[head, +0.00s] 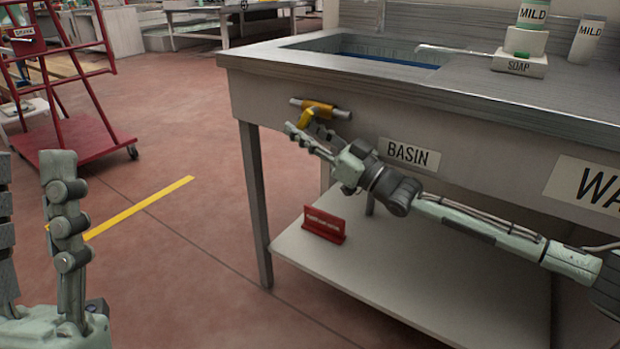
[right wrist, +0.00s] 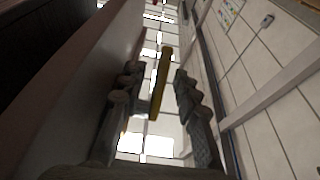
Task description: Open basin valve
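The basin valve (head: 319,110) is a short steel pipe with a yellow lever, mounted on the sink bench's front panel left of the BASIN label (head: 409,154). My right gripper (head: 305,128) is at the valve, below the pipe. In the right wrist view the yellow lever (right wrist: 162,75) stands between the two fingers of the right gripper (right wrist: 155,78), with a visible gap on each side. My left gripper (head: 32,185) is upright at the lower left, open and empty, far from the valve.
The sink bench (head: 270,60) has a basin (head: 375,58), a soap dispenser (head: 520,62) and MILD containers (head: 587,40) on top. A red sign (head: 323,224) stands on the lower shelf (head: 400,270). A red cart (head: 75,140) is at the left; the floor between is clear.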

